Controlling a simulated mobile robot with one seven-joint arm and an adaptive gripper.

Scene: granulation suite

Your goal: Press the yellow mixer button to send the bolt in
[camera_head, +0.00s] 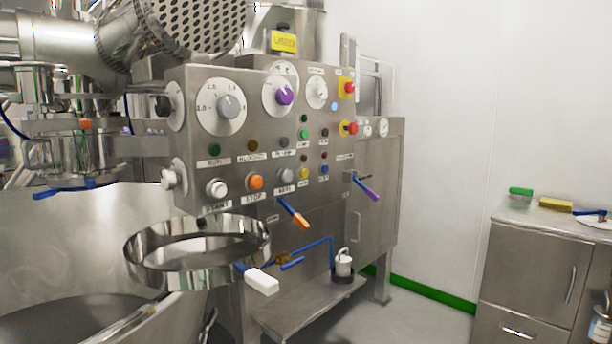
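A steel control panel (250,140) fills the middle of the view, with several coloured buttons below its dials. A small yellow button (304,173) sits low on the panel, right of the orange button (256,182) and left of a small blue button (324,169). Its label is too small to read, so I cannot tell whether it is the mixer button. I cannot make out a bolt. My gripper is not in view, and nothing touches the panel buttons.
A steel ring (198,252) and levers with white (262,281), orange (293,212) and purple (366,188) handles stick out before the panel. A steel cabinet (545,260) stands right; floor between is clear.

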